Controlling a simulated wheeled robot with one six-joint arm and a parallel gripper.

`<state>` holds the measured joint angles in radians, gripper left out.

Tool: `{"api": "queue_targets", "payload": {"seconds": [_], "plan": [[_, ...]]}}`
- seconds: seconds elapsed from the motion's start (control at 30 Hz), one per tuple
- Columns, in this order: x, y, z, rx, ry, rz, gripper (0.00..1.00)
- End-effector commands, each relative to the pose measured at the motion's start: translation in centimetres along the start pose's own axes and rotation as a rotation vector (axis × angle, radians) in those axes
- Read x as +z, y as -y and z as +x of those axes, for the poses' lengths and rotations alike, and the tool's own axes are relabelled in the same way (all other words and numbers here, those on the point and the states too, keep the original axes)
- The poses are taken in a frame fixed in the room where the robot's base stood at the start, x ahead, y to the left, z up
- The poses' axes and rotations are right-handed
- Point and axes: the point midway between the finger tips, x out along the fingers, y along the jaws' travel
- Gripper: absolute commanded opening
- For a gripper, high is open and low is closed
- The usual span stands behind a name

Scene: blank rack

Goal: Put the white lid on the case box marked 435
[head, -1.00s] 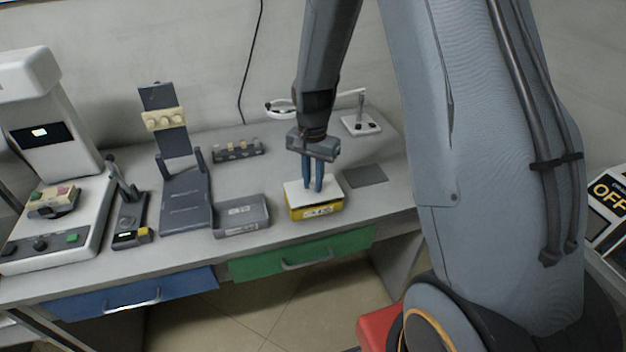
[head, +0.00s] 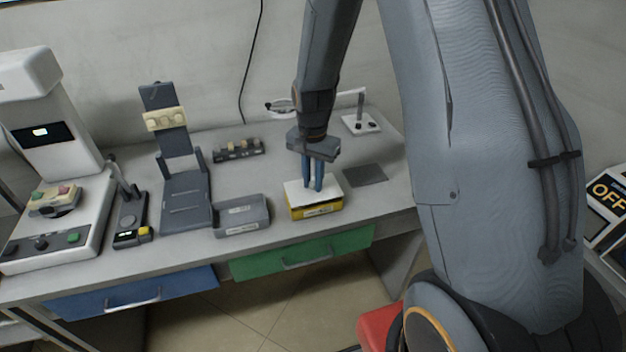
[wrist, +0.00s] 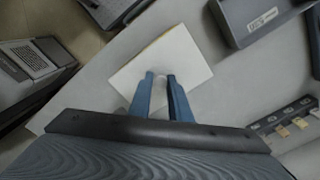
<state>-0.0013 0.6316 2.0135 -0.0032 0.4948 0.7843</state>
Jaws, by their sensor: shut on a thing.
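The white lid (head: 297,191) lies on top of the yellow case box (head: 316,211), which has a label on its front too small to read surely. In the wrist view the lid (wrist: 178,55) is a pale square covering almost all of the box. My gripper (head: 313,189) points down with its blue fingers at the middle of the lid. The fingers are close together and shut on the lid's small grip, which shows between the fingertips (wrist: 160,80). In the head view the lid looks level and seated on, or just over, the box.
A grey open box (head: 242,217) with a label stands left of the yellow box. A dark flat pad (head: 366,175) lies to its right. A grey stand (head: 186,203) and a white machine (head: 60,225) are further left. A small rack (head: 238,150) is behind.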

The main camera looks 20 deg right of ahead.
Motion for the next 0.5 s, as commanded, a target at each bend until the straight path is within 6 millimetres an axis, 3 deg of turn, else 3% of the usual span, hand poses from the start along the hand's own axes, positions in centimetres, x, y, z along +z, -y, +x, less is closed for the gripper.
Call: {"api": "queue_targets", "payload": {"seconds": [0.5], "plan": [[0.0, 0.0, 1.1, 0.000, 0.000, 0.000, 0.00]]}}
